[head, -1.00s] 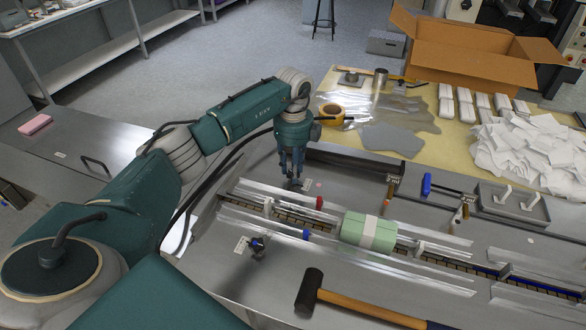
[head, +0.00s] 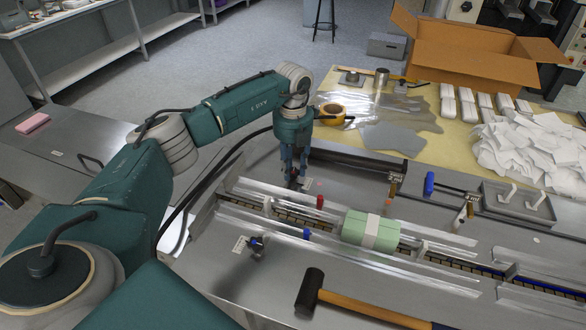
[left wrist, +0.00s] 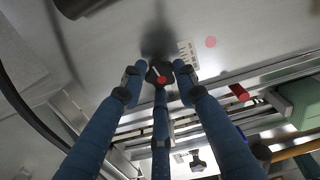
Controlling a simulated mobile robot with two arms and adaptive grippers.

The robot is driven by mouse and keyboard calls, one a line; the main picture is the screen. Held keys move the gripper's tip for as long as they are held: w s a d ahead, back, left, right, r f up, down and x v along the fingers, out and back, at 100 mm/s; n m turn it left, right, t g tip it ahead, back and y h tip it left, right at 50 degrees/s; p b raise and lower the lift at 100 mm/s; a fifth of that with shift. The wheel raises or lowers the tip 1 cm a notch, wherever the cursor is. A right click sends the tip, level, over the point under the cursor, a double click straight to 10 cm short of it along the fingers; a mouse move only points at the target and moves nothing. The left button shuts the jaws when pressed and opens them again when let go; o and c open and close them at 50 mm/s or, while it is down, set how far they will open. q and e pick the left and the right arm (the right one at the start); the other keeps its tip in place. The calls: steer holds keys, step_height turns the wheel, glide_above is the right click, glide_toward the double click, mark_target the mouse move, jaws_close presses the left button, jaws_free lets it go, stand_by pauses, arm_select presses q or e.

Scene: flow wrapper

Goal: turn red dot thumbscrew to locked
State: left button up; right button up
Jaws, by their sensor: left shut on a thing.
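The red dot thumbscrew is a small dark knob with a red mark on top; it shows between the fingertips in the left wrist view (left wrist: 158,74). A flat red dot (left wrist: 211,42) lies on the grey machine deck beside it and also shows in the head view (head: 320,184). A small printed label (left wrist: 187,54) sits between knob and dot. My left gripper (head: 293,180) points down over the knob, its blue fingers closed around it; its fingertips show in the left wrist view (left wrist: 157,72). The fingers hide much of the knob in the head view. My right gripper is out of view.
The conveyor channel with a green pack (head: 370,231) runs close by. A red-handled post (head: 320,202) stands right of my gripper. A mallet (head: 350,302) lies in front.

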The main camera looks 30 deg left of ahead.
arm_select(q)
steer(key=m, duration=0.3)
steer(key=m+b, duration=0.1)
steer(key=shift+s+d+f+m, duration=0.1)
steer(key=shift+s+f+m, duration=0.05)
steer(key=shift+f+m, duration=0.15)
steer(key=m+b, duration=0.1)
steer(key=m, duration=0.4)
steer(key=shift+m, duration=0.3)
steer(key=m, duration=0.5)
steer(key=shift+a+b, duration=0.2)
steer(key=shift+b, duration=0.2)
steer(key=shift+a+r+m, duration=0.15)
steer(key=shift+m, duration=2.25)
steer(key=o, duration=1.1)
steer(key=shift+a+r, duration=0.1)
steer(key=shift+o, duration=0.2)
steer(key=shift+a, duration=0.1)
